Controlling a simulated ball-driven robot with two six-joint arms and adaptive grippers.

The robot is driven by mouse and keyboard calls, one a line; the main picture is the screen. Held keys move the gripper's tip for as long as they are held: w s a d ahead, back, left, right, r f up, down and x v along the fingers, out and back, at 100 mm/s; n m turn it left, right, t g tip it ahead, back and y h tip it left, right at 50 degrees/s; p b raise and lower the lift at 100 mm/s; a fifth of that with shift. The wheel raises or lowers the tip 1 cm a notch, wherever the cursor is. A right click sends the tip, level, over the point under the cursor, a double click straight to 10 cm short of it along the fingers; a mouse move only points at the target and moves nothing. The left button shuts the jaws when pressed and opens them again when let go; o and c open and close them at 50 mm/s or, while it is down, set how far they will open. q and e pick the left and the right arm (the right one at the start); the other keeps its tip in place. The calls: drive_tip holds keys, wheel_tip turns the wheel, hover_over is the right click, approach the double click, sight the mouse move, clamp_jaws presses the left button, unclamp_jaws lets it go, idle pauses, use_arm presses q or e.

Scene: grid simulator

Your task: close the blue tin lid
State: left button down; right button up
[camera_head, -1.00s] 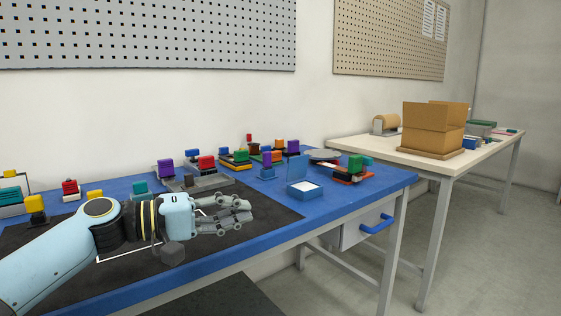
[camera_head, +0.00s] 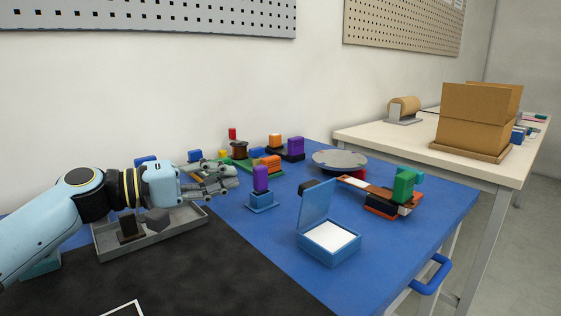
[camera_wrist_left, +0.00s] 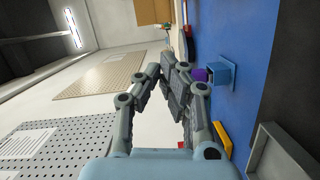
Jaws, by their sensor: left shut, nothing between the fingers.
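The blue tin (camera_head: 330,252) stands on the blue table, right of centre in the head view. Its lid (camera_head: 315,207) is open and stands nearly upright on the tin's left, back side. The inside of the tin shows white. My left gripper (camera_head: 236,176) is to the left of the tin, above the table and apart from the lid. Its fingers are shut and empty and point right. In the left wrist view the shut fingers (camera_wrist_left: 172,68) show in the middle; I cannot make out the tin there. My right gripper is not in view.
A purple block on a blue stand (camera_head: 262,202) is between my left gripper and the tin. A grey tray (camera_head: 180,228) lies below my gripper. An orange-brown rack with a green block (camera_head: 404,187) and a grey disc (camera_head: 340,160) are behind the tin.

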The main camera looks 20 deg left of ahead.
sight(311, 199)
use_arm(q)
drive_tip(key=w+d+f+p, duration=0.1)
drive_tip(key=w+d, duration=0.4)
drive_tip(key=d, duration=0.5)
drive_tip(key=shift+d, duration=0.25)
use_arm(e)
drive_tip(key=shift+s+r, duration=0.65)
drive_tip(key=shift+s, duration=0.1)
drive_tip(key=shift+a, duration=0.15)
use_arm(q)
drive_tip(key=shift+s+d+r+m, duration=0.1)
drive_tip(key=shift+d+r+m, duration=0.1)
drive_tip(key=shift+m, duration=0.1)
